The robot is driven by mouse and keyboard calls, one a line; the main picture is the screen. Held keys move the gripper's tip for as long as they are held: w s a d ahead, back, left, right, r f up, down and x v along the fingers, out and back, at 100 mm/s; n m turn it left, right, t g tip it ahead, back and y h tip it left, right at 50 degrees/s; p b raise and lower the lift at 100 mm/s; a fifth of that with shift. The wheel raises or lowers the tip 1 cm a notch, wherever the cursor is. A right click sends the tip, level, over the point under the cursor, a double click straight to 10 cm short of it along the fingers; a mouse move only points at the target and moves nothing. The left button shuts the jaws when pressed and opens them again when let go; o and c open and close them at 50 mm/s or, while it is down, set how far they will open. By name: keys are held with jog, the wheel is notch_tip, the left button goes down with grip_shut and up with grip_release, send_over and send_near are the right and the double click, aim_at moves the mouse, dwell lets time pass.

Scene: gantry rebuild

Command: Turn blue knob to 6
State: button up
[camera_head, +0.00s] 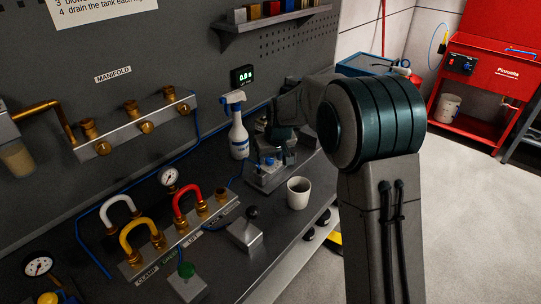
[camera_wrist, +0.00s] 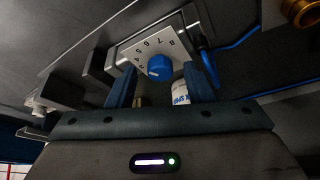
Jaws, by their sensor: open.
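The blue knob (camera_wrist: 159,67) shows in the wrist view, in front of a white dial plate (camera_wrist: 148,45) with dark digits, among them 6, 7 and 8. I cannot make out a pointer mark on the knob, so its setting is unclear. My gripper (camera_wrist: 161,78) is open, with one blue finger on the left of the knob and one on the right. Gaps show between the fingers and the knob, and I see no contact.
A white and blue spray bottle (camera_head: 238,130) stands just left of my arm's end. A white cup (camera_head: 298,193) and a grey block with a black knob (camera_head: 246,232) stand nearer on the bench. A small digital display (camera_head: 242,77) hangs on the wall behind.

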jog(key=c, duration=1)
jog(key=shift+m, duration=0.4)
jog(key=shift+a+m+t+h+b, duration=0.15)
jog(key=shift+m+t+h+b, duration=0.3)
jog(key=shift+m, duration=0.75)
jog(key=shift+m+h, duration=0.65)
jog(key=shift+m, duration=0.65)
jog(key=o, duration=1)
